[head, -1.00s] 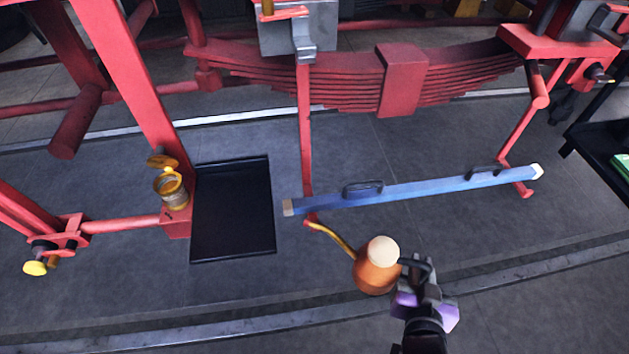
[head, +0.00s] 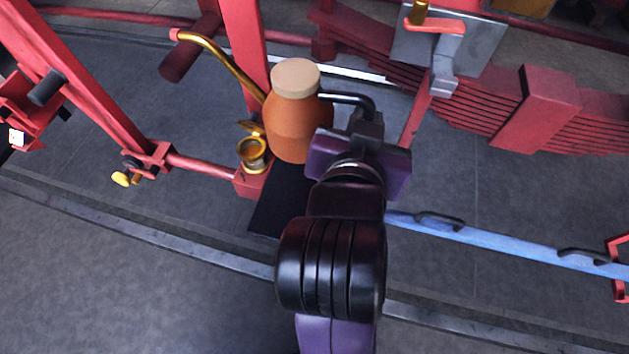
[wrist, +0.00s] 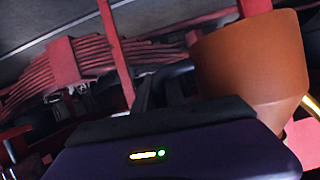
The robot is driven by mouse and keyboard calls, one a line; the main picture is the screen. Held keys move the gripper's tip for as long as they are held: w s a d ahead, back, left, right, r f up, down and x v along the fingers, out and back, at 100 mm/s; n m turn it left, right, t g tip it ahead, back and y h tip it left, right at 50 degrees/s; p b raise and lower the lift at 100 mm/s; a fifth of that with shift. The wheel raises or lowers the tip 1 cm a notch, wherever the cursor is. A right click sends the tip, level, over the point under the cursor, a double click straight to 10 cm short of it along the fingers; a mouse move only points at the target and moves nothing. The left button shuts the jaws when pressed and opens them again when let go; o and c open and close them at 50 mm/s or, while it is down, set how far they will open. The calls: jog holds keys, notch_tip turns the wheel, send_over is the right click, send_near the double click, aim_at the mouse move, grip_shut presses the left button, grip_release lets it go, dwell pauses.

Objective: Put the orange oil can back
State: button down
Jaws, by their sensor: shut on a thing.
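The orange oil can (head: 297,125) has a cream lid, a long brass spout pointing to the upper left and a dark handle on its right. My gripper (head: 362,122) is shut on that handle and holds the can upright, seemingly above the floor. In the wrist view the orange body of the can (wrist: 255,65) fills the upper right, and its spout is mostly out of frame. The black tray (head: 280,205) lies on the floor below the can, partly hidden by the can and my arm.
A brass cup with an open lid (head: 253,150) sits on a red bracket left of the can. Red frame beams (head: 100,95) stand at the left. A blue bar with black handles (head: 500,240) lies at the right, and a red leaf spring (head: 540,110) is behind it.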

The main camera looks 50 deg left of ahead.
notch_tip(320, 180, down, 20)
jog(key=shift+r, duration=0.2)
dwell(0.4)
jog(key=shift+a+f, duration=0.1)
jog(key=c, duration=1.4)
grip_release()
jog(key=b+v, duration=0.1)
jog(key=v, duration=1.1)
jog(key=shift+s+b, duration=0.1)
jog(key=shift+b, duration=0.3)
